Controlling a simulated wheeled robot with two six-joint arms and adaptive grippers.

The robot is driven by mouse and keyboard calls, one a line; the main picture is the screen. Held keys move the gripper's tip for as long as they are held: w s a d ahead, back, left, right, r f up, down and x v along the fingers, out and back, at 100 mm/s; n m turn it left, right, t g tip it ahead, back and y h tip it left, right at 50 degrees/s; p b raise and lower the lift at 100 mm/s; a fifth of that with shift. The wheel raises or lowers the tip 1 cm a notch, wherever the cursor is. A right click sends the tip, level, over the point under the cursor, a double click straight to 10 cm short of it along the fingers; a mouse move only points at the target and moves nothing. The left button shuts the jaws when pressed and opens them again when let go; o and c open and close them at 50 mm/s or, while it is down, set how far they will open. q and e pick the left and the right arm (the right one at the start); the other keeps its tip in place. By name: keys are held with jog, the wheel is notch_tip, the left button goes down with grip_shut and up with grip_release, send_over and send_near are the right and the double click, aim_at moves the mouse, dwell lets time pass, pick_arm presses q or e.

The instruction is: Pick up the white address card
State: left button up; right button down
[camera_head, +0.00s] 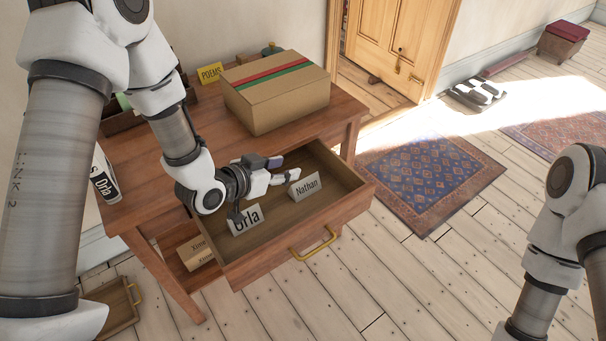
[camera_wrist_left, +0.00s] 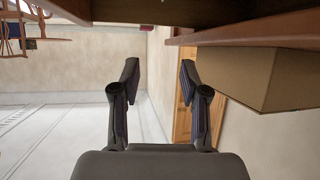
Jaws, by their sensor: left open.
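Two pale folded cards stand in the open drawer (camera_head: 345,205): the card reading "Orla" (camera_head: 246,219) near its left front and the card reading "Nathan" (camera_head: 305,187) further right. I cannot tell which one is the white address card. My left gripper (camera_head: 284,168) is over the drawer, pointing right, behind the Orla card and close to the Nathan card. In the left wrist view the same gripper (camera_wrist_left: 158,75) has its fingers apart with nothing between them. Neither card shows in that view. My right arm is at the right edge; its gripper is out of frame.
A brown box with red and green stripes (camera_head: 277,92) sits on the desk (camera_head: 150,165) behind the drawer. A yellow "POEMS" label (camera_head: 210,73) stands beyond it. Boxes (camera_head: 197,252) lie below. Floor at front right is clear.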

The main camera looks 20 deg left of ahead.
pick_arm(q)
jog(key=b, duration=0.6)
send_near(305, 179)
jog(key=shift+w+d+f, duration=0.3)
jog(key=shift+w+d, duration=0.05)
jog(key=shift+d, duration=0.15)
jog(key=x, duration=0.2)
jog(key=b+x, duration=0.1)
jog(key=x, duration=0.4)
jog(key=shift+w+a+f, duration=0.1)
jog(key=shift+w+a, duration=0.05)
jog(key=shift+w, duration=0.25)
jog(key=c, duration=0.8)
